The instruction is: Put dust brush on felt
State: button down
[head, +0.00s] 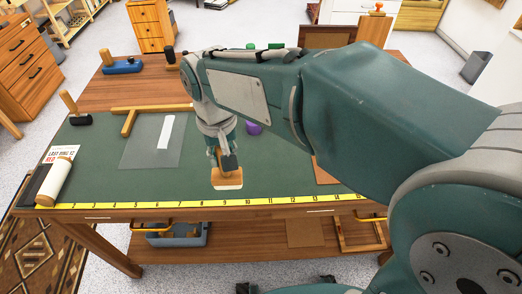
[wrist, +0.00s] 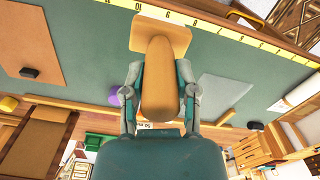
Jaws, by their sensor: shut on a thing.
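My gripper (head: 226,160) is shut on a wooden-handled tool that looks like the dust brush (head: 228,182), with a wide, pale wooden head. In the wrist view, my gripper's two fingers (wrist: 159,80) press on both sides of the brush's rounded tan handle (wrist: 160,55), and its flat head points toward the yellow ruler. The dark green mat, which looks like the felt (head: 100,150), covers the front of the table. The brush is over the mat near its front edge. I cannot tell whether it touches the mat.
A yellow ruler (head: 190,203) runs along the front edge. A cream roll (head: 58,177) is at the far left. A purple object (head: 253,128) stands behind my gripper. My arm hides the right side.

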jog(key=w+d+f, duration=0.7)
jog(key=w+f, duration=0.2)
jog(key=f, duration=0.2)
jog(key=shift+w+d+f, duration=0.2)
jog(key=shift+w+f, duration=0.05)
jog(key=shift+c, duration=1.9)
grip_release()
jog(key=shift+a+f, duration=0.1)
jog(key=shift+a, duration=0.3)
